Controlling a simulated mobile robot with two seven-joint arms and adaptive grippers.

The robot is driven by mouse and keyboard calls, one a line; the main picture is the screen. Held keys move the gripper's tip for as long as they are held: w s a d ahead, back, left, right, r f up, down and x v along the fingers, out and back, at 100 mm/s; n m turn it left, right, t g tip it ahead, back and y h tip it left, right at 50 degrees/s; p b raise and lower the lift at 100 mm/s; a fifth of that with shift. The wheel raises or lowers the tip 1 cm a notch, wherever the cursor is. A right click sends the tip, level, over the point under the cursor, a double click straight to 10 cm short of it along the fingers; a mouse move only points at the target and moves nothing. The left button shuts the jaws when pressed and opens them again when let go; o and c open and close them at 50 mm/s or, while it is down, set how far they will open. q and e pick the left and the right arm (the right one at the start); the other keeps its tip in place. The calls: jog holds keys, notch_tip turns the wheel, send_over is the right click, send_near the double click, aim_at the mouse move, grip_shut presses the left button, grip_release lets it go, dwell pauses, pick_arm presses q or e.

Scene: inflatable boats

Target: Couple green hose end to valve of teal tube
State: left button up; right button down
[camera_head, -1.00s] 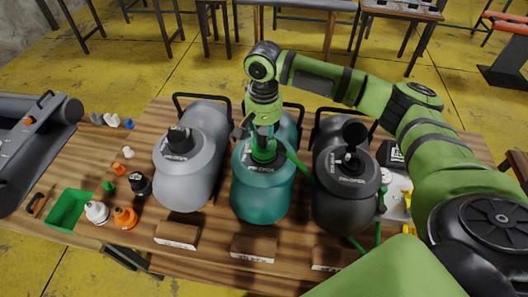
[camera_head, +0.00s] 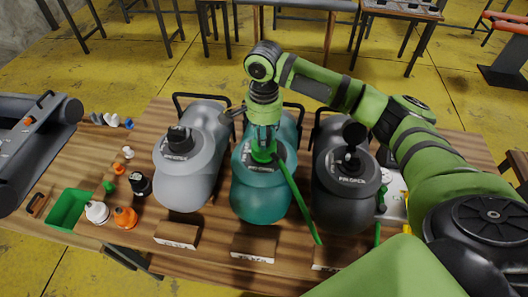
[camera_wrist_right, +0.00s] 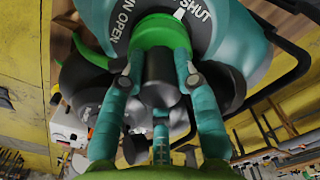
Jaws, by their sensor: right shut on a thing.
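The teal tube (camera_head: 262,205) lies in the middle of the table between two other tubes. It also shows at the top of the wrist view (camera_wrist_right: 228,35), with OPEN and SHUT marks around its valve. My right gripper (camera_head: 263,148) is upright over that valve and shut on the green hose end (camera_wrist_right: 160,33). The green end sits at the valve; I cannot tell whether it is fully seated. A dark cylinder is between the fingers (camera_wrist_right: 158,80). The green hose (camera_head: 302,205) runs from there down to the right, across the tube's front. My left gripper is not in view.
A grey tube (camera_head: 186,178) is on the left and a black tube (camera_head: 345,200) on the right, both close by. A green bin (camera_head: 54,223), bottles and small caps are at the left. Wooden label blocks (camera_head: 254,247) line the front.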

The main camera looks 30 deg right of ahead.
jog(key=shift+f+m, duration=0.1)
jog(key=shift+m, duration=0.5)
jog(key=c, duration=0.8)
grip_release()
jog(key=shift+c, duration=0.2)
notch_tip(320, 180, up, 12)
